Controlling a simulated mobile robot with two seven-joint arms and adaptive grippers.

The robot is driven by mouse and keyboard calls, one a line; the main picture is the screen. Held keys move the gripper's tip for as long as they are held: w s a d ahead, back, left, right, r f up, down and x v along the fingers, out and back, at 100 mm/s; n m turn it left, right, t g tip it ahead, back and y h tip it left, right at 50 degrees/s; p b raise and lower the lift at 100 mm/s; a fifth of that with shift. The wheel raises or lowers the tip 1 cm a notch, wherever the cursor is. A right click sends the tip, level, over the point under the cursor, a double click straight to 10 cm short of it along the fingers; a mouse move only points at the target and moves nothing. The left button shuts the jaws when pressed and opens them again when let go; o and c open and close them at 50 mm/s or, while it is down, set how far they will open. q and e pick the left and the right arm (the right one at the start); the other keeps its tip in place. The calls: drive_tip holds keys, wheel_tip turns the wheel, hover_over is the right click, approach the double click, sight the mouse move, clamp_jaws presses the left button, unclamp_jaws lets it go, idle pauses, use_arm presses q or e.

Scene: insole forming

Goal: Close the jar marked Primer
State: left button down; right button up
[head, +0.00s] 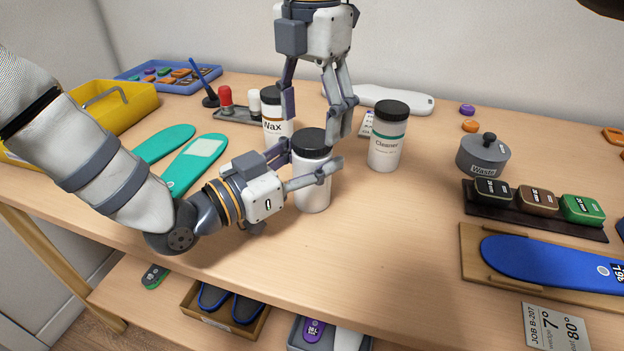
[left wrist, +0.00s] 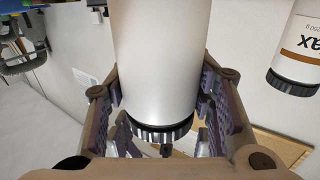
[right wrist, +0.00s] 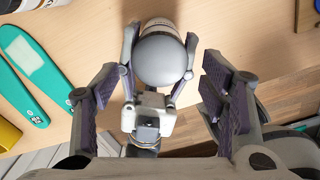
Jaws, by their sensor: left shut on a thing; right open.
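A white jar with a black lid (head: 312,195) stands upright on the table; any label is hidden, so I cannot read its name. My left gripper (head: 318,172) is shut on its body from the side; the left wrist view shows the white body (left wrist: 160,60) between the fingers. The ribbed black lid (left wrist: 162,130) sits on the jar; how tight it is I cannot tell. My right gripper (head: 312,122) points down over the jar, open, its fingers apart on either side of the lid. The lid's round top (right wrist: 160,60) shows in the right wrist view.
A Wax jar (head: 272,130) stands close behind and a Cleaner jar (head: 387,140) to the right, both lidded. A grey Waste pot (head: 483,155) and a stamp rack (head: 535,212) are further right. Green insoles (head: 195,160) lie left. The table front is clear.

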drive_tip(key=shift+f, duration=1.2)
drive_tip(key=c, duration=1.2)
drive_tip(key=m, duration=2.6)
drive_tip(key=shift+f, duration=0.1)
